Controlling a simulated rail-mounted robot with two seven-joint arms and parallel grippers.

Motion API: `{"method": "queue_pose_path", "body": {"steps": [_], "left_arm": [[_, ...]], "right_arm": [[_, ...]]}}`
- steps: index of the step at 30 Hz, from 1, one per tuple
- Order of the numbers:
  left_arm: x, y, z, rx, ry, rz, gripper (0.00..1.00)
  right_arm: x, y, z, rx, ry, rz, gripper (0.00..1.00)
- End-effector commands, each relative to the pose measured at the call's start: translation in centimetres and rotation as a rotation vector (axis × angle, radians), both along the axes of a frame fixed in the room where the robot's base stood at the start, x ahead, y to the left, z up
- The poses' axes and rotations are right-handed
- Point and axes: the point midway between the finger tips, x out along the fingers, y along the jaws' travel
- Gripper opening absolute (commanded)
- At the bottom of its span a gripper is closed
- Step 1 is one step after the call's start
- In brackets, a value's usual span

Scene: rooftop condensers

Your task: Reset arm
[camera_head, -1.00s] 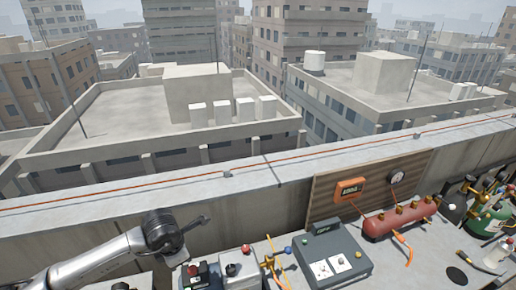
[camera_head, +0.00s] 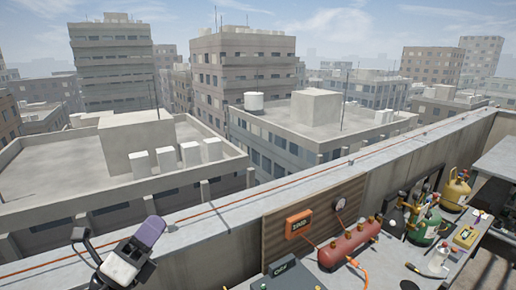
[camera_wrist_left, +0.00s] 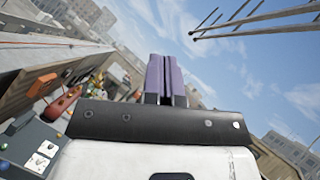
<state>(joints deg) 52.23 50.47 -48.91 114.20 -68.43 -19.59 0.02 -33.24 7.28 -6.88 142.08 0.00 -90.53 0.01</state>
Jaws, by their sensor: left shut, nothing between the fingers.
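My left gripper (camera_head: 152,230) is raised at the lower left of the head view, in front of the parapet. Its white body and purple fingers show there. In the left wrist view its purple fingers (camera_wrist_left: 165,75) are together, with nothing between them, pointing up toward the sky and distant buildings. My right gripper is not in view.
The concrete parapet (camera_head: 215,225) runs behind the workbench. On the bench are a dark box (camera_head: 288,275), a red cylinder (camera_head: 350,243), a green cylinder (camera_head: 425,228) and a yellow cylinder (camera_head: 456,190). An orange display (camera_head: 298,224) hangs on a wooden board. Air around the gripper is clear.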

Motion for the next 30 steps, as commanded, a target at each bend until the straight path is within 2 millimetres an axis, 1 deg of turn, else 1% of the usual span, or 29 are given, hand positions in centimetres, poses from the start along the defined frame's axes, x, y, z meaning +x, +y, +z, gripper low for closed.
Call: {"method": "queue_pose_path", "body": {"steps": [1,3,4,6,8,9,11,12,14,15,17,18,20,21,23,24,26,27,29,30], "left_arm": [[-0.4,0.9,2.0,-0.144,-0.002,0.018,0.00],[-0.8,2.6,3.8,-0.356,0.024,0.054,0.00],[-0.9,3.4,4.2,-0.447,0.045,0.071,0.00],[-1.1,5.1,4.0,-0.654,0.116,0.116,0.00],[-1.3,6.4,2.8,-0.828,0.207,0.161,0.00],[-1.4,7.1,1.4,-0.939,0.280,0.195,0.00],[-1.8,7.7,-1.6,-1.100,0.420,0.253,0.00],[-2.4,7.8,-4.3,-1.202,0.538,0.297,0.00],[-3.6,7.5,-8.8,-1.330,0.722,0.361,0.00],[-4.7,7.0,-11.5,-1.393,0.835,0.396,0.00],[-6.4,6.2,-15.3,-1.467,0.992,0.432,0.00],[-7.6,5.6,-17.5,-1.506,1.083,0.444,0.00],[-9.4,4.7,-20.2,-1.557,1.197,0.443,0.00],[-10.6,4.2,-21.9,-1.590,1.261,0.442,0.00],[-12.4,3.7,-24.5,-1.643,1.340,0.456,0.00],[-13.7,3.6,-26.1,-1.679,1.380,0.474,0.00],[-15.7,3.6,-28.6,-1.734,1.426,0.516,0.00],[-17.1,3.6,-30.2,-1.769,1.455,0.549,0.00],[-19.3,3.6,-32.7,-1.816,1.499,0.609,0.00],[-20.8,3.6,-34.4,-1.844,1.528,0.654,0.00]], "right_arm": [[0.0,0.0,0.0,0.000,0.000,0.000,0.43],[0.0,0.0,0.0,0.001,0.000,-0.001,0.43],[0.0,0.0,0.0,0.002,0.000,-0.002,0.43],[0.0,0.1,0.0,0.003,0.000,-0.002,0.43],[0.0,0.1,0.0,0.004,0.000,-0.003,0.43],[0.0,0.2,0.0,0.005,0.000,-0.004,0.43],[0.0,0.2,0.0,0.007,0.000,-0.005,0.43],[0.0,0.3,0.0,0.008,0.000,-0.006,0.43],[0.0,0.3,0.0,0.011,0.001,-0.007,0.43],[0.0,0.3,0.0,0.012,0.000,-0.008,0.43],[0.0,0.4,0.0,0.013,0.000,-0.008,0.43],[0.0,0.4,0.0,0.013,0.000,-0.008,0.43],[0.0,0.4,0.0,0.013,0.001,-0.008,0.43],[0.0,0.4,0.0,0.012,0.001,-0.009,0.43],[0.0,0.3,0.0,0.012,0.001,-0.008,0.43],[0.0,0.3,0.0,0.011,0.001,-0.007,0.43],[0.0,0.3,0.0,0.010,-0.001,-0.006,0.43],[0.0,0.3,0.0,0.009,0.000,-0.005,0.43],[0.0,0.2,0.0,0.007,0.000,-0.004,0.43],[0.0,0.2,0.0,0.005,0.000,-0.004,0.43]]}}
